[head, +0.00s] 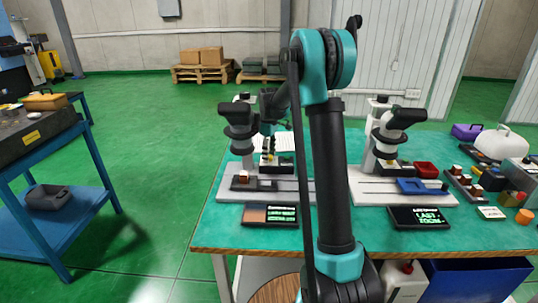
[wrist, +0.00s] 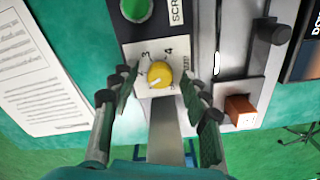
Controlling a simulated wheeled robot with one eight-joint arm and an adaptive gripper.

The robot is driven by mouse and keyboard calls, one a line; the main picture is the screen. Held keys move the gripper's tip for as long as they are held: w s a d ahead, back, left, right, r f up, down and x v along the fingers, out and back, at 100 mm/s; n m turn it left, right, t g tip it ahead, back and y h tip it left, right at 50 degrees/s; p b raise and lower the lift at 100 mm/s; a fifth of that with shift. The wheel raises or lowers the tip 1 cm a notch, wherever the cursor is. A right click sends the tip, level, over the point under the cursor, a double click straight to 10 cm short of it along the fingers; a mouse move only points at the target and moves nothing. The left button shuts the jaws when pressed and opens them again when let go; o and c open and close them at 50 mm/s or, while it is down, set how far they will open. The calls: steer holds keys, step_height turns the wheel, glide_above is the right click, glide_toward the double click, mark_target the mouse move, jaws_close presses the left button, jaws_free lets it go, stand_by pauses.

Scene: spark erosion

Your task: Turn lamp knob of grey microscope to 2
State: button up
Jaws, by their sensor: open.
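The yellow lamp knob (wrist: 159,74) sits on a pale dial plate in the wrist view. A white mark on it points to the lower left. The numerals 3 and 4 show above it; the other markings are too small to read. My gripper (wrist: 158,83) is open, with one finger on each side of the knob; I cannot tell whether they touch it. In the head view, my arm reaches the left microscope (head: 239,132), which looks grey, and partly hides its base. A second, paler microscope (head: 388,130) stands to the right.
A green button (wrist: 136,9) sits above the knob, and a brown block (wrist: 240,110) lies to its right. A printed sheet (wrist: 36,78) lies on the left. Display boxes (head: 420,217) stand at the bench front, with a blue tray (head: 421,187) near the right microscope.

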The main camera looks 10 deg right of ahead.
jaws_close()
steer(key=shift+m, duration=2.4)
jaws_free()
